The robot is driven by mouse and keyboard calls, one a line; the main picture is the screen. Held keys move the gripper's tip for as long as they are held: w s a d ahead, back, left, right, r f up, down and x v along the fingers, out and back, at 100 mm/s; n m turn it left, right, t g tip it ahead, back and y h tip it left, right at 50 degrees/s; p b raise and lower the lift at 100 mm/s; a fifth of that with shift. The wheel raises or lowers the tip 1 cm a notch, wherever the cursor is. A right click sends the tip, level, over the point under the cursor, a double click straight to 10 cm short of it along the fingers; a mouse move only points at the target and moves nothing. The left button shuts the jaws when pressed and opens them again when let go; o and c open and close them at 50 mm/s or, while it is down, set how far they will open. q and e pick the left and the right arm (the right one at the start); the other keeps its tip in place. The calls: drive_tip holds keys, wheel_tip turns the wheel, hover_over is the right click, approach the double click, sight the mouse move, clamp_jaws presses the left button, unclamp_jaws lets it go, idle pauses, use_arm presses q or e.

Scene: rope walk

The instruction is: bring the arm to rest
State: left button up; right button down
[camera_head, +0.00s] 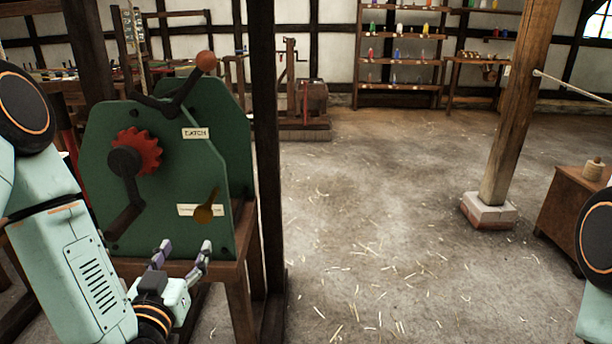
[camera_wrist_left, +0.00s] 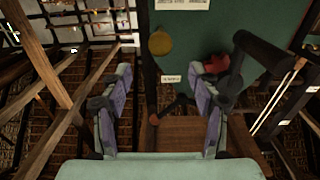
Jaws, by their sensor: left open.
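My left arm comes in from the left in the head view. Its gripper (camera_head: 182,254) is open and empty, low in front of the green machine panel (camera_head: 100,190), near the edge of the wooden stand. In the left wrist view the two fingers (camera_wrist_left: 165,105) are spread wide with nothing between them. Of my right arm only a part shows at the right edge of the head view; its gripper is out of view.
The panel carries a red gear (camera_head: 146,150), a crank with an orange knob (camera_head: 206,61) and a brass lever (camera_head: 207,208). A dark post (camera_head: 267,130) stands beside it. A wooden post (camera_head: 515,110) on a stone foot stands right. The straw-strewn floor between is clear.

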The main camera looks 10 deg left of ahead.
use_arm(q)
drive_tip(key=s+d+f+g+h, duration=0.25)
drive_tip(key=s+f+g, duration=0.2)
drive_tip(key=f, duration=0.45)
drive_tip(key=s+d+f+g+h, duration=0.25)
drive_tip(key=d+f+g, duration=0.2)
drive_tip(key=f, duration=0.35)
drive_tip(key=s+d+f+m+g, duration=0.1)
drive_tip(key=s+f+g, duration=0.3)
drive_tip(key=s, duration=0.6)
drive_tip(key=s+d+f+m+g, duration=0.1)
drive_tip(key=s+f+g, duration=0.3)
drive_tip(key=s, duration=0.7)
wheel_tip(320, 180, down, 2)
drive_tip(key=shift+d+f+y, duration=0.2)
drive_tip(key=shift+d+y, duration=0.1)
drive_tip(key=shift+d, duration=0.35)
drive_tip(key=shift+w, duration=0.1)
drive_tip(key=shift+c, duration=0.2)
